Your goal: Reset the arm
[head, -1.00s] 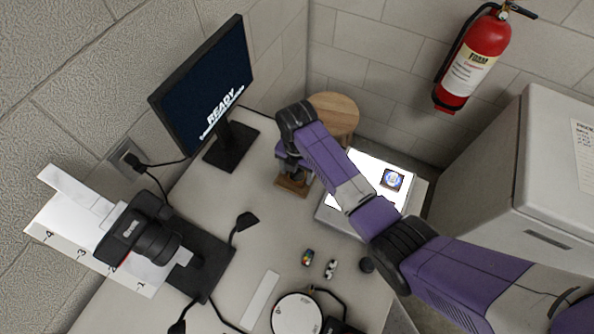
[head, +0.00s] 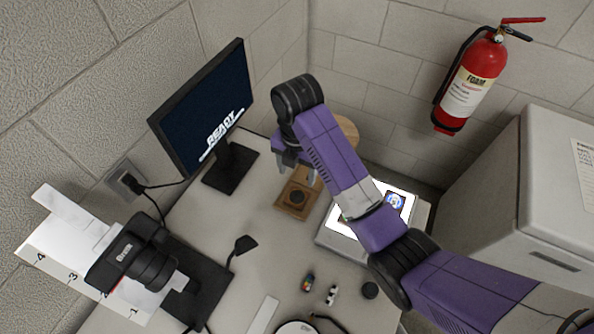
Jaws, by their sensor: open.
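My purple and black arm reaches in from the right over the desk. My gripper (head: 294,170) points down near the back of the desk, partly hidden by my own wrist. Its fingers are apart and nothing shows between them. Below it, a small brown wooden block (head: 287,208) with a dark round spot on top sits on the desk. The gripper is above the block and looks clear of it.
A monitor (head: 205,110) reading READY stands at the back left. A camera on a stand (head: 135,262) is at left. A lit panel (head: 405,203) lies under my arm. A wooden stool (head: 347,130), a cabinet (head: 545,225) and a fire extinguisher (head: 470,85) are behind and right.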

